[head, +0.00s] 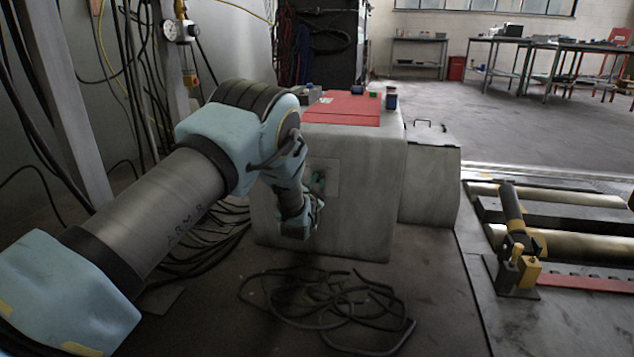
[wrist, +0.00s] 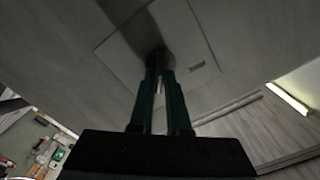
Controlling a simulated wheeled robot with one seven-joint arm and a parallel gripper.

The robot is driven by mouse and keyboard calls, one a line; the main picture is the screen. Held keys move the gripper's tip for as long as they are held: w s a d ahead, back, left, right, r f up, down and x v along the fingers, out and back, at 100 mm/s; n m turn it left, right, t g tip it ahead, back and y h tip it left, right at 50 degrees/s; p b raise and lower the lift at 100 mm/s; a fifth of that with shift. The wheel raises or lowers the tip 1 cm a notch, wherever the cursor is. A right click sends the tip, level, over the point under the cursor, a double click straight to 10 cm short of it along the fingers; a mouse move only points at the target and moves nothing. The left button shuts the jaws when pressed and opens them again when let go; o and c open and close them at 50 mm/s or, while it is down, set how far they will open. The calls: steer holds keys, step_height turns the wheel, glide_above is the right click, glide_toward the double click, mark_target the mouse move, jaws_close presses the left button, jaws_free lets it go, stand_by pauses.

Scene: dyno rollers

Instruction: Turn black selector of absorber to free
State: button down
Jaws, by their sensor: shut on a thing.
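The absorber is a grey box (head: 365,195) in the middle of the head view, with a square plate (head: 331,172) on its front face. In the wrist view the plate (wrist: 196,42) has the small black selector (wrist: 157,55) on it and a small dark marking (wrist: 197,67) beside it. My gripper (head: 318,182) is at the plate. In the wrist view its two green fingers (wrist: 160,72) are closed on the selector. The fingertips partly cover the selector, so its exact setting cannot be read. In the head view the selector is hidden behind my gripper and wrist.
A red panel (head: 342,108) with small items lies on top of the box. Loose black cables (head: 320,300) lie on the floor in front. A yellow-black clamp (head: 517,250) and rollers (head: 550,244) are at right. Cables and a post (head: 65,90) stand at left.

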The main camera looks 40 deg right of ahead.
steer(key=shift+w+a+n+p, duration=0.15)
steer(key=shift+n+p, duration=0.45)
steer(key=shift+n, duration=2.2)
steer(key=shift+w+a+n+p, duration=0.15)
steer(key=shift+n+p, duration=0.45)
steer(key=shift+n, duration=2.2)
steer(key=shift+w+n+p, duration=0.15)
steer(key=shift+n+p, duration=0.45)
steer(key=shift+n, duration=2.2)
steer(key=shift+f, duration=0.1)
steer(key=c, duration=0.9)
jaws_free()
steer(key=p+v, duration=0.4)
steer(key=v, duration=0.6)
steer(key=shift+s+a, duration=0.15)
steer(key=shift+a, duration=0.2)
